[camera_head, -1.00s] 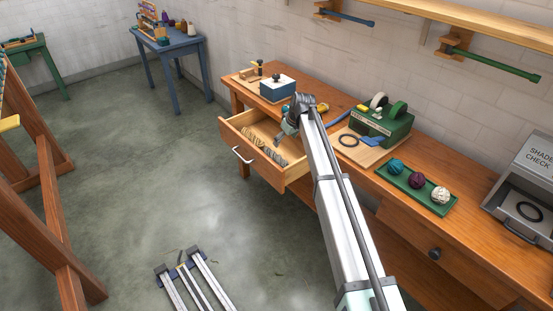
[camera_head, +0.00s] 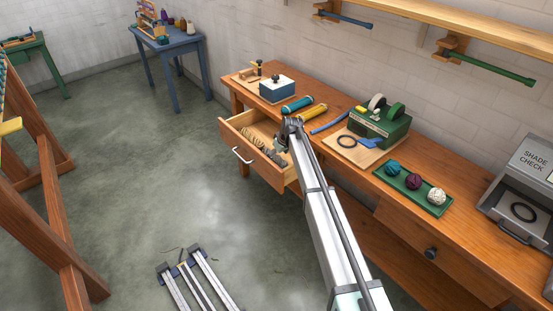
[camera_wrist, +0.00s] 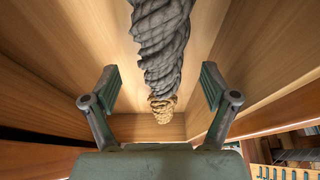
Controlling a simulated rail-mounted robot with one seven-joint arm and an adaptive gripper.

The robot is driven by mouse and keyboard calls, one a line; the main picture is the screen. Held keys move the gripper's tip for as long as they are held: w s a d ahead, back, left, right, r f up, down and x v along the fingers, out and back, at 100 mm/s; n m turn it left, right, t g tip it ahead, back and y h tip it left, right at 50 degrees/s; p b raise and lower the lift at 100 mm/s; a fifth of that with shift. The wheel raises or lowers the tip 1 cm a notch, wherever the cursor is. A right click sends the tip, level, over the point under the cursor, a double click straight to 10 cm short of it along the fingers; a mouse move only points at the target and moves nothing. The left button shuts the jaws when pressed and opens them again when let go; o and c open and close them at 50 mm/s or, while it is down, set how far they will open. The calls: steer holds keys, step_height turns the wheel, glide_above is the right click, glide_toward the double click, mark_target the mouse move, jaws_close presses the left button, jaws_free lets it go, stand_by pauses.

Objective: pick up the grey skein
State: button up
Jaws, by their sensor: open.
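The grey skein (camera_wrist: 162,45) is a thick twisted hank in the open wooden drawer. In the wrist view it runs from the top edge down the middle, between the two fingers. My gripper (camera_wrist: 160,88) is open, one finger on each side of the skein, with visible gaps. A beige skein (camera_wrist: 163,108) lies just past its lower end.
The drawer's wooden walls (camera_wrist: 55,75) stand close on both sides of my gripper.

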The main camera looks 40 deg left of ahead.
steer(key=shift+a+f, duration=0.1)
steer(key=shift+f, duration=0.2)
steer(key=c, duration=1.2)
steer(key=shift+c, duration=0.2)
steer(key=shift+r, duration=0.15)
